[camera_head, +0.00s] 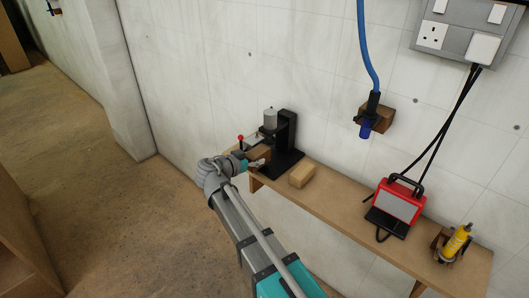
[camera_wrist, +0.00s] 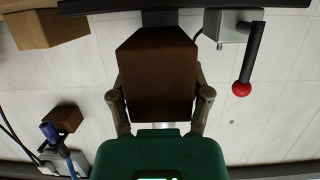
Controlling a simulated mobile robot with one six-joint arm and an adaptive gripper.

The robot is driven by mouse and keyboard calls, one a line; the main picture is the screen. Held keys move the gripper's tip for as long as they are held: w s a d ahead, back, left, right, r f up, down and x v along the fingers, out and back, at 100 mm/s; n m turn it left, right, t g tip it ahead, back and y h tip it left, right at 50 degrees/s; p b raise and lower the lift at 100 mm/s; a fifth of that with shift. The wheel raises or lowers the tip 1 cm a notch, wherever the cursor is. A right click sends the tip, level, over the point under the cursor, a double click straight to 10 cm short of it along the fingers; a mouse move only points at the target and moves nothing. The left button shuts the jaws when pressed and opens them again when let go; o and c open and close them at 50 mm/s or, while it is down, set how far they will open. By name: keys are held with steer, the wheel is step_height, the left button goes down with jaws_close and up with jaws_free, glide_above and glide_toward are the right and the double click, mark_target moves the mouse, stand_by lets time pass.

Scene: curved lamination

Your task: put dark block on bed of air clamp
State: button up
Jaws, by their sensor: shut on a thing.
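The dark brown block (camera_wrist: 157,78) fills the middle of the wrist view, between the two fingers of my gripper (camera_wrist: 160,98), which are shut on its sides. In the head view the dark block (camera_head: 259,153) is at the front left of the air clamp. The air clamp has a black column (camera_head: 287,129), a grey cylinder (camera_head: 270,118) and a black bed (camera_head: 284,162). My gripper (camera_head: 257,164) is close in front of the clamp. I cannot tell whether the block touches the bed, and part of the bed is hidden behind block and gripper.
A red-knobbed lever (camera_head: 241,140) stands left of the clamp; its red knob (camera_wrist: 241,89) also shows in the wrist view. A light wooden block (camera_head: 301,175) lies right of the clamp on the narrow shelf (camera_head: 340,198). A red lamp (camera_head: 398,201) and yellow bottle (camera_head: 456,242) stand farther right.

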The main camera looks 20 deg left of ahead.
mark_target(267, 152)
steer(key=shift+w+d, duration=0.3)
steer(key=shift+w, duration=0.35)
steer(key=shift+w+d, duration=0.25)
steer(key=shift+w, duration=0.4)
steer(key=shift+w+d, duration=0.1)
steer(key=shift+w, duration=0.2)
steer(key=w, duration=0.1)
steer(key=w+d, duration=0.1)
steer(key=w, duration=0.1)
steer(key=shift+w+d, duration=0.1)
steer(key=shift+d, duration=0.05)
steer(key=shift+f+b, duration=0.5)
steer(key=shift+b, duration=0.05)
steer(key=shift+f, duration=0.3)
steer(key=shift+b, duration=0.3)
steer(key=o, duration=1.3)
steer(key=shift+r, duration=0.1)
